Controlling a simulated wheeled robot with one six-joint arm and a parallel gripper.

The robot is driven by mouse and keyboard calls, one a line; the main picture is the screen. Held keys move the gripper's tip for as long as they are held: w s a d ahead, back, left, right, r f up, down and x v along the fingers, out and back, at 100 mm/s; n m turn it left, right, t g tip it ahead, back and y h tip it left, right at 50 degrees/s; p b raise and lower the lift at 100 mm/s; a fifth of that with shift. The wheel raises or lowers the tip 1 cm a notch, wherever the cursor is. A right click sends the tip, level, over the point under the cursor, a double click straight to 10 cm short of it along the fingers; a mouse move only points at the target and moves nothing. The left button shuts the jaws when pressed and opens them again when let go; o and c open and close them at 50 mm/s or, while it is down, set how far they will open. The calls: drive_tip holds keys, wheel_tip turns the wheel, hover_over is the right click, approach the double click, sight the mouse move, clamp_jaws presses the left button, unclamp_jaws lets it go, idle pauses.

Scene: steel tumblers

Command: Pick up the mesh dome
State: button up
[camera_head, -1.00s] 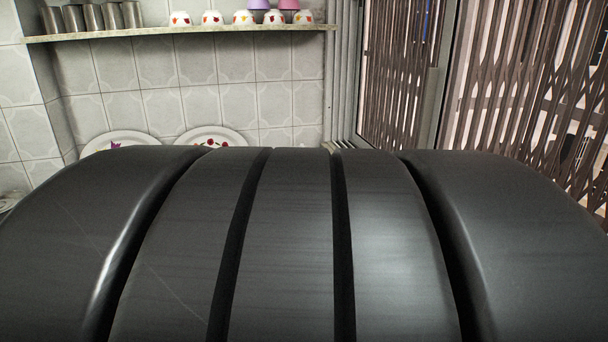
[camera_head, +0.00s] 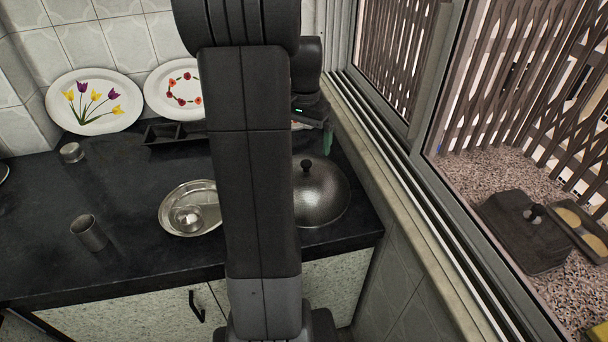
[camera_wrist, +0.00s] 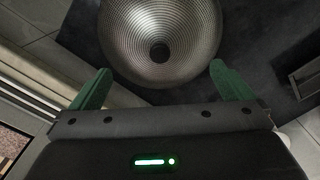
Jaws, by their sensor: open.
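The mesh dome (camera_head: 322,200) is a grey metal dome with a dark knob on top. It sits on the black counter near the window corner; my arm hides its left part in the head view. In the wrist view the dome (camera_wrist: 185,30) shows fine rings, with its knob near the middle. My gripper (camera_head: 328,142) is above and behind the dome in the head view. In the wrist view my gripper (camera_wrist: 160,70) has its green fingers spread wide, one toward each side of the dome's near edge. Nothing is between them, and they look apart from the dome.
A round steel tray (camera_head: 173,222) with a small bowl (camera_head: 187,217) lies left of my arm. A steel tumbler (camera_head: 88,234) and a small tin (camera_head: 72,153) stand farther left. Two decorated plates lean on the wall. The window frame (camera_head: 400,170) borders the right side.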

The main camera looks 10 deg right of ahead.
sight(306, 162)
drive_tip(key=f, duration=0.9)
drive_tip(key=shift+w+d, duration=0.25)
drive_tip(key=shift+c, duration=0.2)
